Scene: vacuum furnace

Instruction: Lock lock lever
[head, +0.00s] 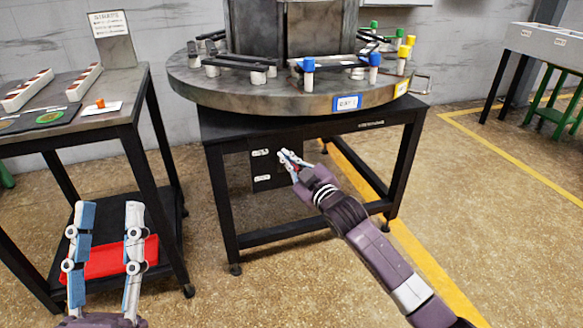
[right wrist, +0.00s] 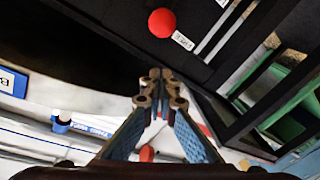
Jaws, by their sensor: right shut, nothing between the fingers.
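A red ball knob (right wrist: 162,22), which looks like the lock lever's end, shows in the right wrist view beside a white label (right wrist: 183,41) on a dark panel. In the head view the black panel (head: 262,168) sits under the round table, with small white labels; my right gripper partly covers its right side. My right gripper (head: 285,155) is shut and empty in front of this panel. In the right wrist view its fingertips (right wrist: 160,76) meet apart from the knob in the picture; depth is unclear. My left gripper (head: 108,205) is open and empty at the lower left.
The round grey turntable (head: 300,98) stands on a black frame above the panel, with colored-capped vials on it. A side table (head: 70,130) at left holds white racks; a red bin (head: 112,260) sits on its lower shelf. Open floor lies at right.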

